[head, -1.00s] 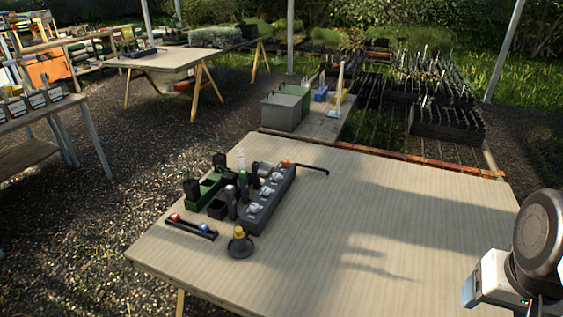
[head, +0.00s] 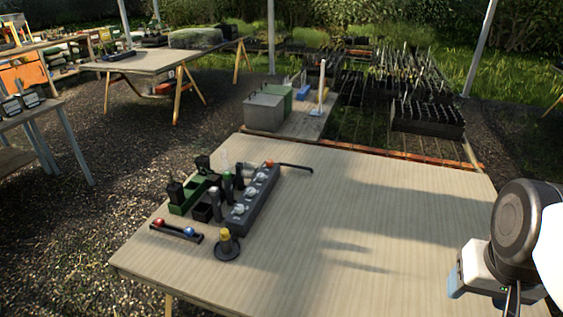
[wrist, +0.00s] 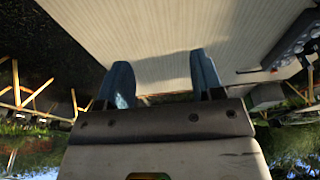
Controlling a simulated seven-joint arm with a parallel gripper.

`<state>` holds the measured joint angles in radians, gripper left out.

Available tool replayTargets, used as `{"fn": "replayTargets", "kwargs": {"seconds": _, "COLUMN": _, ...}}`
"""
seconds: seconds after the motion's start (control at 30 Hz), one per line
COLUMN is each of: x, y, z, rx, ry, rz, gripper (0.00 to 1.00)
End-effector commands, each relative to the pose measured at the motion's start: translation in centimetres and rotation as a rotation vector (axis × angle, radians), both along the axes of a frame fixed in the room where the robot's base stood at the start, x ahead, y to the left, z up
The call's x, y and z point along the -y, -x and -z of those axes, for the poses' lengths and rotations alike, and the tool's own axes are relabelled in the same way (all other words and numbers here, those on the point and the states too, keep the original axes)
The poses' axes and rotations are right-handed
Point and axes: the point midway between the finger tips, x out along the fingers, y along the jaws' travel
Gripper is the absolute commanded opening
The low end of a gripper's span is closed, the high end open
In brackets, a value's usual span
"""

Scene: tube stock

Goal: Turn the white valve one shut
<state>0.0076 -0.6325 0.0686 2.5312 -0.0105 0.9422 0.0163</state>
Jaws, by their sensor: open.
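A long grey block (head: 262,204) stands on the left half of the table, with a row of several white valves (head: 247,196) on it. I cannot tell which is valve one or how far each is turned. In the wrist view the block shows partly at the upper right edge (wrist: 290,50). My gripper (wrist: 160,82) is open, with two blue fingers apart and nothing between them. In the head view its blue fingertip (head: 456,283) shows at the lower right, well away from the block.
Left of the block stand a green holder (head: 182,205), dark bottles and a black rack with a red and a blue ball (head: 189,232). A yellow-topped round stand (head: 225,243) is in front. A black bent rod (head: 295,167) reaches right from the block's far end. The table's right half (head: 400,220) is clear.

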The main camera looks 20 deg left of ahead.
Motion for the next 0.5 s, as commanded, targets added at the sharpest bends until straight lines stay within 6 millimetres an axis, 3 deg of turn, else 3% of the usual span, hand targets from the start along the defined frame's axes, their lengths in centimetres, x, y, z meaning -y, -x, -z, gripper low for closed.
{"fn": "replayTargets", "kwargs": {"seconds": 0.27, "x": -0.6, "y": -2.0, "z": -0.8, "rx": -0.008, "ry": 0.007, "rz": -0.05, "gripper": 0.61}}
{"fn": "replayTargets", "kwargs": {"seconds": 0.5, "x": -2.0, "y": -6.5, "z": -2.4, "rx": -0.023, "ry": 0.023, "rz": -0.159, "gripper": 0.61}}
